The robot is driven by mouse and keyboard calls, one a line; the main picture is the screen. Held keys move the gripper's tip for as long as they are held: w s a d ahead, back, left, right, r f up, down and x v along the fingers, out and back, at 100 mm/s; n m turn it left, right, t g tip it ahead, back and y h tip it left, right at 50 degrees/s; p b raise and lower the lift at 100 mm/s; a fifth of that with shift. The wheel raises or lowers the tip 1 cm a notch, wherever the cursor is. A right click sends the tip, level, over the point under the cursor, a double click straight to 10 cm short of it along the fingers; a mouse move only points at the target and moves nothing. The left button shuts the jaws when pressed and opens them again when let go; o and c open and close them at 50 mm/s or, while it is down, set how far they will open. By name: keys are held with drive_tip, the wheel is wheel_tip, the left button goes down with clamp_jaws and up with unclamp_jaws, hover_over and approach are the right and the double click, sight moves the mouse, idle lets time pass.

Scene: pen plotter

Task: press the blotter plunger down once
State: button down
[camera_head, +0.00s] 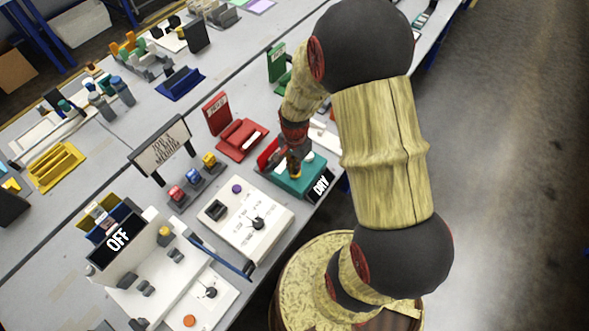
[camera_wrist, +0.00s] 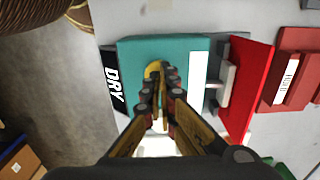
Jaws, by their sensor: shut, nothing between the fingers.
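The teal box with a black DRY sign, which I take to be the blotter, stands near the table's front edge in the head view (camera_head: 312,183). In the wrist view, its teal top (camera_wrist: 135,55) lies under my gripper. My gripper (camera_head: 294,172) is shut and empty, its tips pointing down over the box. In the wrist view, the fingertips (camera_wrist: 158,78) hide part of the top. A yellow rounded piece shows around the tips. I cannot tell whether it is the plunger, nor whether the tips touch anything.
A red panel (camera_wrist: 248,90) stands beside the box, with a grey handle-like piece (camera_wrist: 227,82) between them. A red unit (camera_head: 240,140) sits behind. A white control panel (camera_head: 250,222) with knobs is at the left, and an OFF display (camera_head: 118,240) stands beyond it.

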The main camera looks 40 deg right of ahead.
idle(0.3)
drive_tip(key=shift+r+p, duration=2.7)
drive_tip(key=shift+r, duration=0.8)
drive_tip(key=shift+s+n, duration=0.25)
drive_tip(key=shift+n, duration=0.35)
drive_tip(key=s+a+r+n+t+b, duration=0.2)
drive_tip(key=s+a+r+n, duration=0.2)
drive_tip(key=r, duration=0.4)
drive_tip(key=s+a+r+n+t+b, duration=0.1)
drive_tip(key=s+a+r+n+b, duration=0.1)
drive_tip(key=r, duration=0.7)
drive_tip(key=s+a+r+n+t+b, duration=0.2)
drive_tip(key=s+a+r+n, duration=0.3)
drive_tip(key=r, duration=0.3)
drive_tip(key=shift+s+a+r+n+t+b, duration=0.25)
drive_tip(key=shift+s+a+n+b, duration=0.2)
drive_tip(key=shift+n, duration=0.45)
